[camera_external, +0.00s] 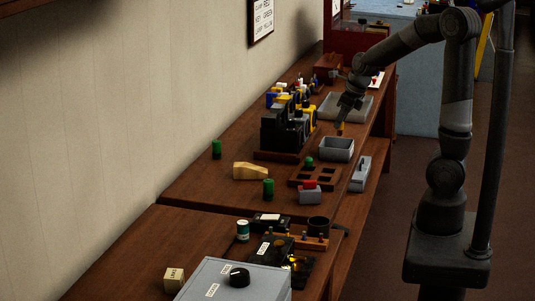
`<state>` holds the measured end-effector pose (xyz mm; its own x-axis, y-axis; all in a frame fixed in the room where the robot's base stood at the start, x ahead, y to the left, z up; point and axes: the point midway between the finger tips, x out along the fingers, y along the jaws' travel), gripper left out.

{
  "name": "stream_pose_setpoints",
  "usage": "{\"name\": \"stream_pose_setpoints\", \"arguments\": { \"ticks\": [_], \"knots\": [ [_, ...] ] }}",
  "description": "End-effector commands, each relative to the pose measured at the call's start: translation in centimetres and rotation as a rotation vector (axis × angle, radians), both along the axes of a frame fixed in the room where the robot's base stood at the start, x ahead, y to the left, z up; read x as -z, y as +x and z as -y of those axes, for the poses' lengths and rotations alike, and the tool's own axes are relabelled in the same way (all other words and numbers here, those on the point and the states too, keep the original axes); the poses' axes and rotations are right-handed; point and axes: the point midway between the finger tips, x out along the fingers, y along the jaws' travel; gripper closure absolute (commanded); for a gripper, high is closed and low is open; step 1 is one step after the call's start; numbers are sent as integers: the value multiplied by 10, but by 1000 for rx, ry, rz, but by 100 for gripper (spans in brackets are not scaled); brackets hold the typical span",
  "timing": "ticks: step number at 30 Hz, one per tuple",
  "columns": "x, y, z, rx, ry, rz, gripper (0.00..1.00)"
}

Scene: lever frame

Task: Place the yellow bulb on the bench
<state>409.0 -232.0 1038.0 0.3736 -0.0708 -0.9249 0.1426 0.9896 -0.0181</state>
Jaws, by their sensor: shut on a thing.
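My gripper (342,121) points down above the far bench, just behind the small open grey bin. It is shut on a small yellow thing (340,130), which looks like the yellow bulb. The bulb hangs at the fingertips; its far side is hidden, and I cannot tell its exact height over the bench or bin. The wooden bench (215,190) runs from the near left to the back right along the wall.
The grey bin (337,150) stands just below the gripper. A black rack (280,132) with yellow and blue parts is to its left. A grey tray (331,106) lies behind.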

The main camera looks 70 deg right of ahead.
Motion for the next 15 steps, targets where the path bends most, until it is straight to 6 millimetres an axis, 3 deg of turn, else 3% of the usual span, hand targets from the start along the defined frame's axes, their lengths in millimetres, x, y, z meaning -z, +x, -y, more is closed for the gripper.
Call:
{"name": "stream_pose_setpoints", "arguments": {
  "ticks": [1,6,11,15],
  "knots": [
    [-2,27,-14,-49,-7,-4,98],
    [-7,103,-69,-194,-15,-6,98],
    [-6,162,-135,-324,-16,-5,98],
    [-2,203,-200,-435,-11,-2,98]
  ]
}}
